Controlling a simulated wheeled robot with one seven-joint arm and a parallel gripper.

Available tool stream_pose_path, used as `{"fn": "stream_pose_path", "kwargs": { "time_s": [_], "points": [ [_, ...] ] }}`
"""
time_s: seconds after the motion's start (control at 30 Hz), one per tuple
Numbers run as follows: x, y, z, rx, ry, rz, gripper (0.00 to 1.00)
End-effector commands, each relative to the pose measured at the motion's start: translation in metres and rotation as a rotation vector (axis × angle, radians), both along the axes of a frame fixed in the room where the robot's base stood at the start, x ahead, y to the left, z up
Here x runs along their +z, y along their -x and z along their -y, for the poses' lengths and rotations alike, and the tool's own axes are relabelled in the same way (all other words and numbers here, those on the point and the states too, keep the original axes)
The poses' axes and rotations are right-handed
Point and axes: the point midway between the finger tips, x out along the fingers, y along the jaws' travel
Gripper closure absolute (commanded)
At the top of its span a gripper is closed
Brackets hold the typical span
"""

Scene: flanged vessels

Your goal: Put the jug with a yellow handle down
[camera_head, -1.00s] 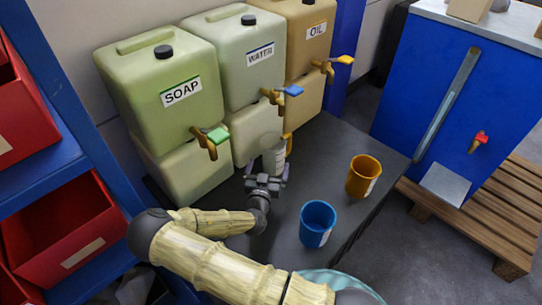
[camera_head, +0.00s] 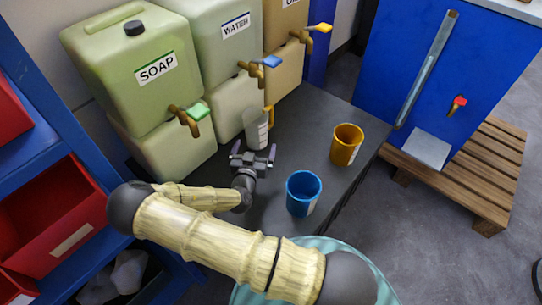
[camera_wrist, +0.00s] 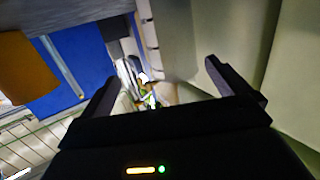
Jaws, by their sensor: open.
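The jug (camera_head: 254,129) is clear with pale markings and a yellow handle (camera_head: 268,117) on its far right side. It stands upright on the dark table (camera_head: 300,115), in front of the lower containers below the water tank. My gripper (camera_head: 254,150) is open and empty, just on the near side of the jug, its two fingers spread. In the wrist view my gripper (camera_wrist: 172,80) shows wide-apart fingers with nothing held between them. I cannot make out the jug clearly there.
A blue cup (camera_head: 303,193) stands right of my gripper, and an orange cup (camera_head: 346,145) farther right. The soap tank (camera_head: 140,80) and water tank (camera_head: 225,40) have taps reaching over the table's back. A blue cabinet (camera_head: 440,80) stands on a pallet at right.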

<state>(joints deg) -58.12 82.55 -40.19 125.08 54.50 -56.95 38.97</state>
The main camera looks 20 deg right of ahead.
Motion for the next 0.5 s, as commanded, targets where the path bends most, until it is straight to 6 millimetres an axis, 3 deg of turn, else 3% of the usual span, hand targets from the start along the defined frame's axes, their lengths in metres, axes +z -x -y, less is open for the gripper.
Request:
{"fn": "stream_pose_path", "kwargs": {
  "time_s": [0.2,0.37,0.5],
  "points": [
    [-0.014,0.017,0.024,-0.142,-0.151,-0.254,0.00],
    [-0.016,0.036,0.027,-0.184,-0.269,-0.455,0.00],
    [-0.008,0.052,0.023,-0.175,-0.365,-0.612,0.00]
  ]
}}
